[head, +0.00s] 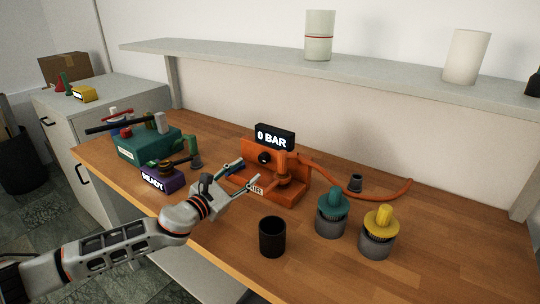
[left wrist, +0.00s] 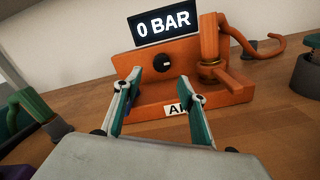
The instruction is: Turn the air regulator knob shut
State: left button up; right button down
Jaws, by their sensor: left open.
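The orange air regulator (head: 290,190) stands on the wooden bench, its black display (head: 274,138) reading "0 BAR". Its round black knob (head: 265,157) is on the front panel and bears a small white mark in the left wrist view (left wrist: 163,61). My left gripper (head: 246,172) is open and empty in front of the panel. In the left wrist view its two fingers (left wrist: 161,80) point toward the panel, with the knob between and beyond the tips, apparently clear of them. The fingers partly hide the regulator's base and label. My right gripper is out of view.
A purple "READY" box (head: 162,180) and a teal device (head: 145,147) stand left. A black cup (head: 272,237), a teal-topped jar (head: 331,213) and a yellow-topped jar (head: 378,232) stand right. An orange hose (head: 385,193) runs right from the regulator. The bench's far right is clear.

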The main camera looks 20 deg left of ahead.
aim_at(261, 161)
pick_arm(q)
jog(key=shift+w+d, duration=0.2)
jog(key=shift+x, duration=0.75)
jog(key=x, duration=0.4)
jog(key=shift+w+d+f+b, duration=0.1)
jog(key=shift+w+b, duration=0.2)
jog(key=shift+b, duration=0.05)
jog(key=shift+w+d, duration=0.2)
jog(key=shift+w, duration=0.25)
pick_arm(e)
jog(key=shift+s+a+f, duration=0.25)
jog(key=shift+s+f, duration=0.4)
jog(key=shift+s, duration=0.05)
pick_arm(q)
jog(key=c, duration=1.1)
